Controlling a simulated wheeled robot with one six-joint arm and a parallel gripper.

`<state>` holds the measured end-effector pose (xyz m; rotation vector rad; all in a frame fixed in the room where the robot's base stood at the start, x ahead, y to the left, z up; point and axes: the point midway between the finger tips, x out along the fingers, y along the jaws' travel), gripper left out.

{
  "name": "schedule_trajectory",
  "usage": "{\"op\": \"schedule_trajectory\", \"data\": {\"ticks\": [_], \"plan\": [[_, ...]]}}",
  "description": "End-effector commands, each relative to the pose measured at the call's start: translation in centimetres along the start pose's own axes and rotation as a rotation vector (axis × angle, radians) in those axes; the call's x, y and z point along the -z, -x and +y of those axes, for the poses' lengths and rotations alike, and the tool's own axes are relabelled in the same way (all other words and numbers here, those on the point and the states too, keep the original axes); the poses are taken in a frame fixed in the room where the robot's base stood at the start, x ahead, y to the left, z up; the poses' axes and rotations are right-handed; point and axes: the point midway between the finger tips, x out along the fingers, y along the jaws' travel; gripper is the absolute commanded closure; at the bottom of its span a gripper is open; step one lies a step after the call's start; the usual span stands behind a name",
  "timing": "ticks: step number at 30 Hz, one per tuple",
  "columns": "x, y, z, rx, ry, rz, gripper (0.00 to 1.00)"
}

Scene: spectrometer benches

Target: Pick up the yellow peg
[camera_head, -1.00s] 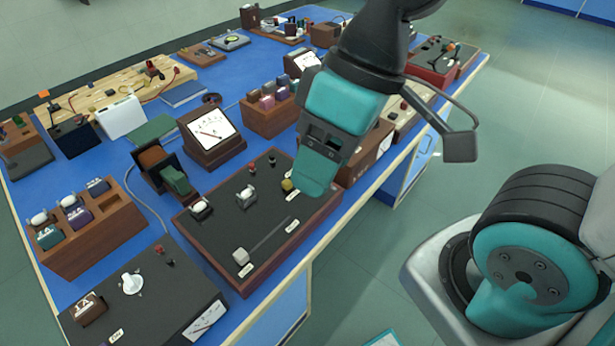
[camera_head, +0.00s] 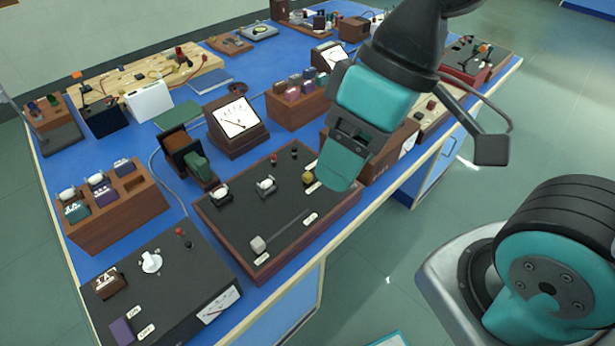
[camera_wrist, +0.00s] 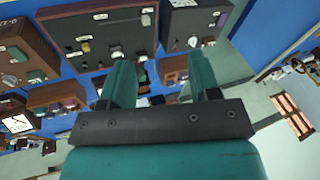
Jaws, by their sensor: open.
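The yellow peg (camera_head: 308,177) is a small rounded knob-like piece at the right side of a black-topped panel (camera_head: 240,215) with a wooden frame. In the wrist view the peg (camera_wrist: 86,46) looks small, left of the fingers. My gripper (camera_head: 340,176) hangs in front of the panel's right end in the head view, its fingertip just right of the peg in the picture. The gap in height cannot be told. In the wrist view my gripper (camera_wrist: 163,75) has its two teal fingers spread, with nothing held between them.
Two white-capped switches (camera_head: 266,185) and a slider knob (camera_head: 258,245) stand on the same panel. A meter (camera_head: 238,118), a wooden rack (camera_head: 120,220) and a black box with dials (camera_head: 165,285) crowd the blue bench. Open floor (camera_head: 400,255) lies right of the bench.

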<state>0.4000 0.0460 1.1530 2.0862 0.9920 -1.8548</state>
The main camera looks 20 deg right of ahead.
Motion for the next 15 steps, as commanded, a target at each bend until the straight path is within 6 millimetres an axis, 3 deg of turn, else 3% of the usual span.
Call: {"op": "schedule_trajectory", "data": {"ticks": [8,9,11,15], "plan": [[0.0,0.0,0.0,0.000,0.000,0.000,0.43],[0.0,0.0,0.0,0.000,0.000,0.000,0.49],[0.2,0.0,0.1,-0.002,0.010,-0.001,0.49],[2.0,-0.4,2.0,-0.031,0.132,-0.020,0.49]]}}
